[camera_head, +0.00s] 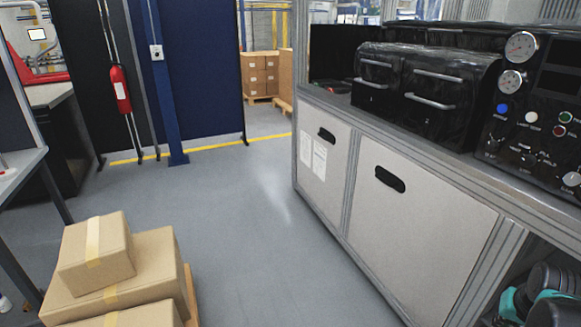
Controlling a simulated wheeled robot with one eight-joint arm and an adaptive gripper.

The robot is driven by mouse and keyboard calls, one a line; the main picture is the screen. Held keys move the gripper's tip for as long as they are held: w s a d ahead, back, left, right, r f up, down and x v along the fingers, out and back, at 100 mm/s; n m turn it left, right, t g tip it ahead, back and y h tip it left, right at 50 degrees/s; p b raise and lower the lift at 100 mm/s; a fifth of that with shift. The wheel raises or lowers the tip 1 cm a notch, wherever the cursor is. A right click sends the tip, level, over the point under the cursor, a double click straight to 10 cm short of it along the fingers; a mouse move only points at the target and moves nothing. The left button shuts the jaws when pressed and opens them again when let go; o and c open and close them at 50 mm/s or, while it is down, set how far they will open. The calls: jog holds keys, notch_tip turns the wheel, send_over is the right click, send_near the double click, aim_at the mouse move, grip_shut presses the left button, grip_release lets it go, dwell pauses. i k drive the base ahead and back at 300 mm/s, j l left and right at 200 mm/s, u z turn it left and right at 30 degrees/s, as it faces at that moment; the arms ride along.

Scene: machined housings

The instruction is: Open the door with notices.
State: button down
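The door with notices (336,180) is the left light-grey panel in the front of the workbench on the right. Two white paper notices (319,160) are fixed side by side on its left part. A black oblong handle (327,135) sits near its top edge. The door looks shut, flush with its metal frame. A larger plain door (420,225) to its right has a similar black handle (390,179) and also looks shut. I cannot make out my gripper in this view, and nothing is seen touching either door.
Cardboard boxes (97,255) are stacked at lower left. Grey floor (250,220) lies clear before the doors. Black machines and a gauge panel (540,100) stand on the bench. Dark and teal parts (545,295) show at lower right, cut off. A blue post (163,90) stands behind.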

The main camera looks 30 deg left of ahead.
aim_at(323, 140)
jog(key=k+u, duration=0.15)
jog(key=u, duration=0.9)
jog(key=i+u, duration=0.15)
jog(key=i, duration=0.5)
jog(key=i+u, duration=0.15)
jog(key=i, duration=0.5)
jog(key=i+l+u, duration=0.15)
jog(key=i, duration=0.5)
jog(key=i+l+u, duration=0.1)
jog(key=i, duration=0.55)
jog(key=i+l+u, duration=0.1)
jog(key=i+u, duration=0.2)
jog(key=i, duration=1.55)
jog(key=i+j+u, duration=0.1)
jog(key=i+u, duration=0.2)
jog(key=i, duration=0.35)
jog(key=i+u, duration=0.35)
jog(key=i, duration=0.3)
jog(key=i+l+u, duration=0.3)
jog(key=i, duration=0.3)
jog(key=i+j+z, duration=0.15)
jog(key=i, duration=0.3)
jog(key=i+j+z, duration=0.1)
jog(key=i, duration=0.35)
jog(key=i+j+z, duration=0.15)
jog(key=i, duration=0.3)
jog(key=j+z, duration=0.1)
jog(key=z, duration=1.95)
